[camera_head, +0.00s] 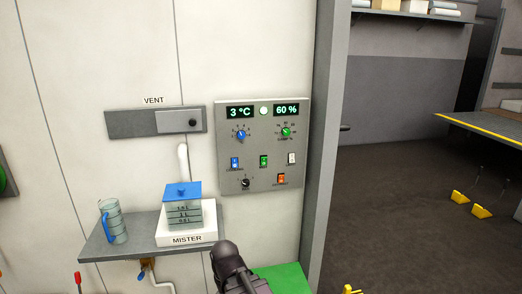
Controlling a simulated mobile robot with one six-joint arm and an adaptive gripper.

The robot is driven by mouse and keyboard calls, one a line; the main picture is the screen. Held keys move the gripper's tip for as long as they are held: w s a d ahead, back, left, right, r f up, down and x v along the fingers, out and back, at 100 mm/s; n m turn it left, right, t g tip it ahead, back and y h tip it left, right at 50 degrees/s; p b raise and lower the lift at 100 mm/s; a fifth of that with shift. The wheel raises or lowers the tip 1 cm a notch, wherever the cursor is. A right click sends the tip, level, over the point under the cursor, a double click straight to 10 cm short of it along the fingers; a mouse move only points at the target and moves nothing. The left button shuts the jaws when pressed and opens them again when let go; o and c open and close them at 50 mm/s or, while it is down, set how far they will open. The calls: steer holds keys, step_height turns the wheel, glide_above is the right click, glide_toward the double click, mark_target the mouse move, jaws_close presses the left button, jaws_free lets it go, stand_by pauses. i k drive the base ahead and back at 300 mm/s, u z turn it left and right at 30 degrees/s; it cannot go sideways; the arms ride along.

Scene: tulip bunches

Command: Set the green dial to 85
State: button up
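The green dial (286,131) is a small round knob at the upper right of a grey control panel (226,160) on the white wall. Marks ring it, and the display above it (286,110) reads 60 %. My gripper (228,252) is a dark shape at the bottom centre, below the panel and apart from the dial. Its fingers cannot be made out, so I cannot tell whether it is open or shut.
A blue dial (241,136) sits left of the green one, under a 3 °C display. Several switches and a black knob (245,183) are below. A shelf (95,246) at left bears a jug (114,226) and the mister (187,238). A grey post (325,130) stands right of the panel.

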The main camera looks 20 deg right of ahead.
mark_target(286, 132)
steer(key=u, duration=0.7)
steer(key=i, duration=0.6)
steer(key=z, duration=0.7)
